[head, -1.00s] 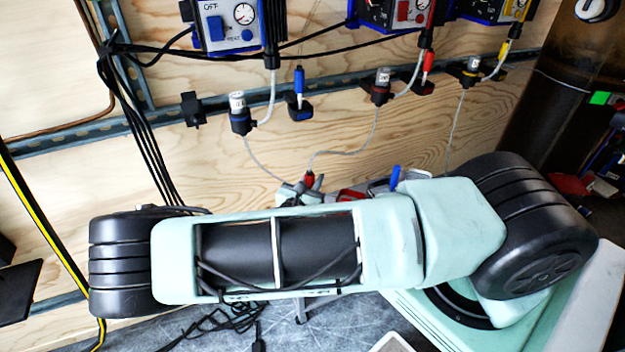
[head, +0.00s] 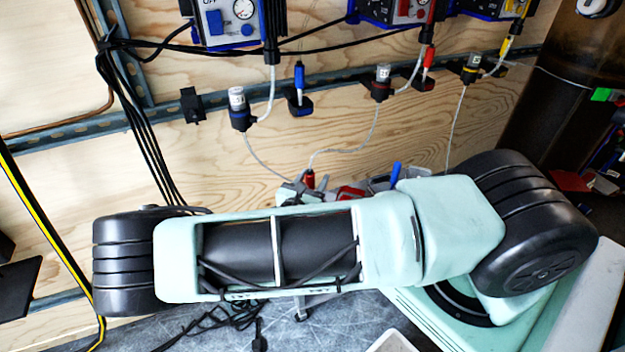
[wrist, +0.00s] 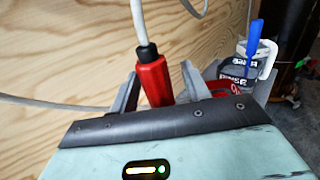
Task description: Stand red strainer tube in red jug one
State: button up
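The red strainer tube (wrist: 153,80), with a black collar and a pale hose at its top, stands slightly tilted between my gripper's fingers (wrist: 160,85) in the wrist view. A gap shows on its right side, while the left finger is close beside it. My gripper looks open around the tube; its housing hides the tube's lower end. In the head view the tube (head: 309,180) shows small beside the grey fingers, behind my arm. A red part (head: 350,193) to its right may be the red jug; my arm mostly hides it. Labels marked red and black (wrist: 238,75) show in the wrist view.
A blue tube (wrist: 254,38) stands upright on the right, by a white handle (wrist: 268,60). The plywood wall (head: 230,165) is close behind my gripper. Hoses hang from holders on a metal rail (head: 340,88). Black cables (head: 130,110) run down the left.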

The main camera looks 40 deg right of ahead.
jog(key=v, duration=1.7)
jog(key=shift+a, duration=0.15)
jog(key=shift+s, duration=0.15)
jog(key=s+a+r+m+g+y, duration=0.8)
jog(key=s+r+m+g+y, duration=0.3)
jog(key=s+r+m, duration=0.15)
jog(key=s+a+r+m+t+y+p, duration=0.1)
jog(key=s+r+m+y+p, duration=0.1)
jog(key=r+p, duration=0.5)
jog(key=s+a+r+m+t+y+p, duration=0.1)
jog(key=r+p, duration=0.6)
jog(key=r, duration=1)
jog(key=shift+s+a+r+m+y+p, duration=0.3)
jog(key=shift+s+a+r+m+y, duration=0.15)
jog(key=shift+y, duration=0.75)
jog(key=shift+f, duration=0.15)
